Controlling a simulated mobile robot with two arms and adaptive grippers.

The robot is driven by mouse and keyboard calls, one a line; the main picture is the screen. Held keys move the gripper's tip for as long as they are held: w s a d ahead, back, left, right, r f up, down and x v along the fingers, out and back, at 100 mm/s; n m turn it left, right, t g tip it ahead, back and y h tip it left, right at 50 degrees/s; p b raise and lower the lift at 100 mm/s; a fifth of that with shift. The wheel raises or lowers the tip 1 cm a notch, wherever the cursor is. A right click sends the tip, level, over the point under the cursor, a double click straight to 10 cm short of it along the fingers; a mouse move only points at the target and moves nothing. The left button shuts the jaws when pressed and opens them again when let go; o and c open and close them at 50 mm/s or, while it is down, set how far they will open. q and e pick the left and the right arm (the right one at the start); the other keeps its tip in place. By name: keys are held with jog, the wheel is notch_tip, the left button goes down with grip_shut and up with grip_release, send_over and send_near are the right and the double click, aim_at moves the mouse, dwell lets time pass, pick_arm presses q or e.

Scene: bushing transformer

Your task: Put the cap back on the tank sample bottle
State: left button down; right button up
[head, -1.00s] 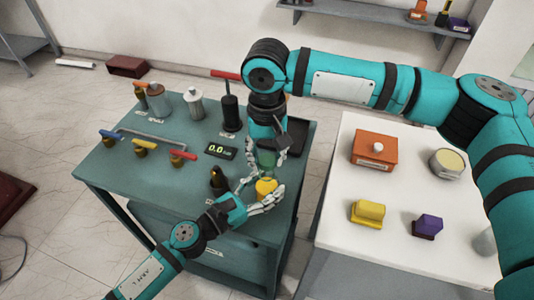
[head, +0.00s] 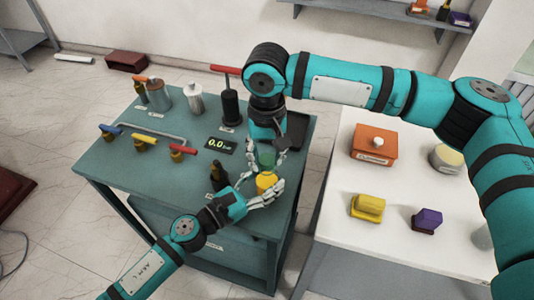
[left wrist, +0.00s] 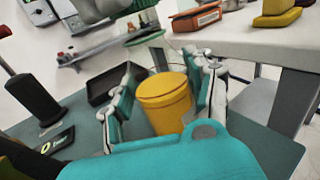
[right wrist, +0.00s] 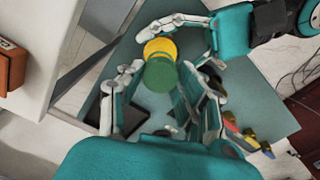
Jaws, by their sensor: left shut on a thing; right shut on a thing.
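The yellow sample bottle (head: 266,182) is held by my left gripper (head: 267,190), near the table's right front edge. In the left wrist view the bottle (left wrist: 164,103) sits between the fingers, slightly tilted in the picture. My right gripper (head: 266,150) points down above it, shut on the green cap (head: 266,158). In the right wrist view the cap (right wrist: 161,76) partly covers the yellow bottle (right wrist: 160,48). In the left wrist view the cap (left wrist: 145,37) shows apart from the bottle, with a gap between them.
The teal table (head: 130,170) carries valves with coloured handles, a display (head: 221,144), a dark bottle (head: 219,175), a black post (head: 231,106) and grey canisters (head: 192,98). A white table (head: 390,230) at right holds an orange box (head: 374,144) and yellow and purple blocks.

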jog(key=shift+f, duration=0.6)
jog(key=m, duration=0.4)
jog(key=shift+m, duration=0.3)
jog(key=m, duration=0.5)
jog(key=shift+a, duration=0.1)
jog(key=m, duration=0.5)
jog(key=shift+s, duration=0.1)
jog(key=m, duration=0.5)
jog(key=o, duration=0.7)
